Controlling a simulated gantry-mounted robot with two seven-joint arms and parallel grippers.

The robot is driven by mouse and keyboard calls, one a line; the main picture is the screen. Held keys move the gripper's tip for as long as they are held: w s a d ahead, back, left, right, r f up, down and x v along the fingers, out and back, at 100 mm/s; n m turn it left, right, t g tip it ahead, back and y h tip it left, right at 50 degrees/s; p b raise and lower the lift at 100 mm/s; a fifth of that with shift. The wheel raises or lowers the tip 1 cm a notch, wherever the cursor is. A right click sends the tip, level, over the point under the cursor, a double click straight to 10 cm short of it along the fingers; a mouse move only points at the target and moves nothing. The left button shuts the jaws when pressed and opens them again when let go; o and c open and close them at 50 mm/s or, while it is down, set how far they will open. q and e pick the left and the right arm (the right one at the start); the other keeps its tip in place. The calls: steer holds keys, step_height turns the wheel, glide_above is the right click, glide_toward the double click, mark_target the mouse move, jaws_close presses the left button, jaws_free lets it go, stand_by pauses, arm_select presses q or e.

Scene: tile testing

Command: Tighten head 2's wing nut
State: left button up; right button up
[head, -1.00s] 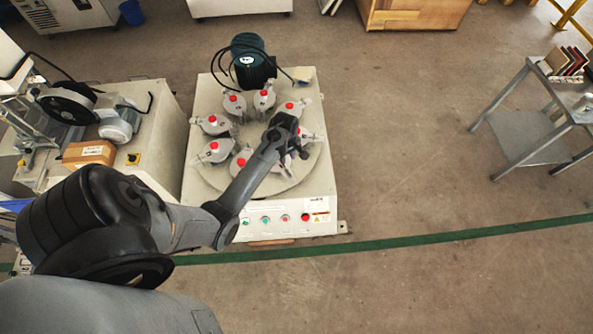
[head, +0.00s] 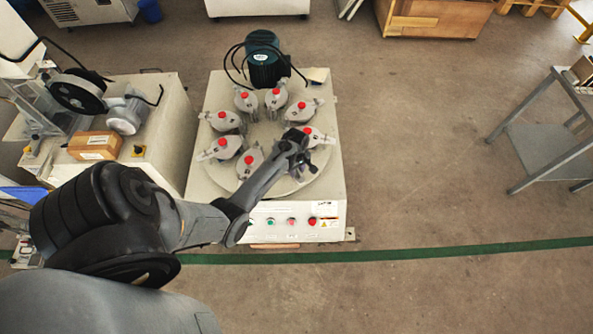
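A grey machine (head: 335,190) stands at centre with a round turntable plate (head: 282,187) on top. Several grey heads with red caps ring the plate, such as a front head (head: 249,163), a left head (head: 222,146) and a right head (head: 303,110). No head numbers are readable, and the wing nuts are too small to make out. My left gripper (head: 308,166) is over the right front of the plate, just in front of a right-side head (head: 317,136) and partly overlapping it. Its fingers are dark and small, so their opening and any contact are unclear. My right gripper is out of view.
A dark green motor (head: 266,66) with black cables stands at the machine's back. Red and green buttons (head: 291,221) line its front. A bench (head: 160,155) with a cardboard box (head: 93,146) is at left. A metal table (head: 545,150) stands right, with clear floor between.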

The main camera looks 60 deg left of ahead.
arm_select(q)
jaws_close()
stand_by(0.4)
